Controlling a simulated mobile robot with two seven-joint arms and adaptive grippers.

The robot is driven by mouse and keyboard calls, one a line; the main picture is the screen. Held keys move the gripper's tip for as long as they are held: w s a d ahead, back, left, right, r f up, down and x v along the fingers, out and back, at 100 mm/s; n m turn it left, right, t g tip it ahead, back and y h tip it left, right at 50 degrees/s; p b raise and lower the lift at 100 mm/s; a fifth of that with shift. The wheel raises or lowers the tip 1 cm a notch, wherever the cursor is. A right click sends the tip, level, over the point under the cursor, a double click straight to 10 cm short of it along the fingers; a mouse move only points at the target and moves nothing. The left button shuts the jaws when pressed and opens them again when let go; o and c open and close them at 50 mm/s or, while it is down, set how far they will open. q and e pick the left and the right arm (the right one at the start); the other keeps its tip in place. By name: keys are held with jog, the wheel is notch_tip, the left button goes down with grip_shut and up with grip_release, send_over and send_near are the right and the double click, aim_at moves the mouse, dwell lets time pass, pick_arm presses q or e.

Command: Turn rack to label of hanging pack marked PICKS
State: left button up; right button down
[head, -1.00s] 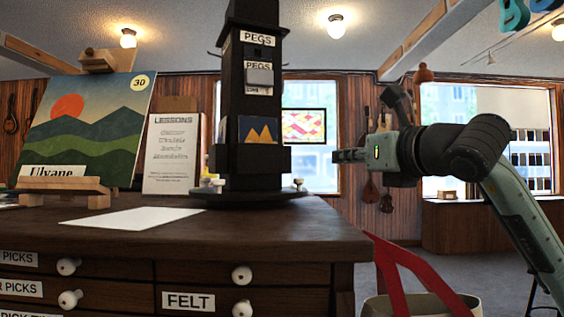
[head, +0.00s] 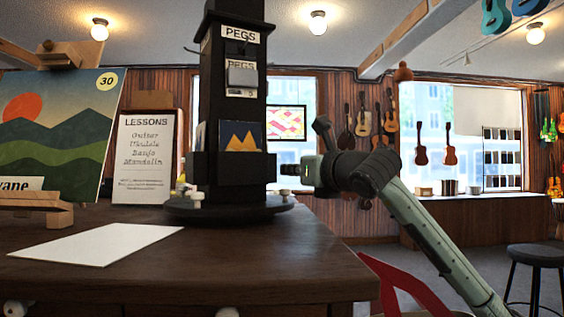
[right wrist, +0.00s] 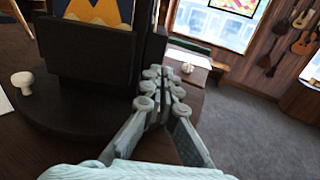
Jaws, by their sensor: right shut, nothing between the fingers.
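The dark rack (head: 229,100) stands upright on a round base (head: 228,208) on the wooden counter. Its visible face carries two PEGS labels (head: 240,34) above a pocket with a blue and yellow mountain card (head: 243,136). No pack marked PICKS shows on the faces in view. My right gripper (head: 284,170) is shut and empty, at the right side of the rack at pocket height. In the right wrist view its fingers (right wrist: 158,92) are together close beside the dark pocket (right wrist: 92,55); I cannot tell if they touch it. My left gripper is not in view.
A white sheet (head: 97,243) lies on the counter (head: 190,262). A mountain picture (head: 55,130) on an easel and a LESSONS board (head: 145,157) stand at left. A stool (head: 537,260) stands farther right.

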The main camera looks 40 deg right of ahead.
aim_at(276, 169)
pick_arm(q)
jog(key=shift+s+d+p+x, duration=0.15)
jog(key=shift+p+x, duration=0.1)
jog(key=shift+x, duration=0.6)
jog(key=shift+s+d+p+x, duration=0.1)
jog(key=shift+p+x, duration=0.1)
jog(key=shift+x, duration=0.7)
pick_arm(e)
jog(key=shift+w+d, duration=0.15)
jog(key=shift+w, duration=0.85)
jog(key=shift+w+d, duration=0.1)
jog(key=shift+w, duration=0.9)
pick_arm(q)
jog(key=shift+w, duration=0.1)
pick_arm(e)
jog(key=shift+d, duration=0.1)
jog(key=shift+w+d+y, duration=0.15)
jog(key=shift+y, duration=0.15)
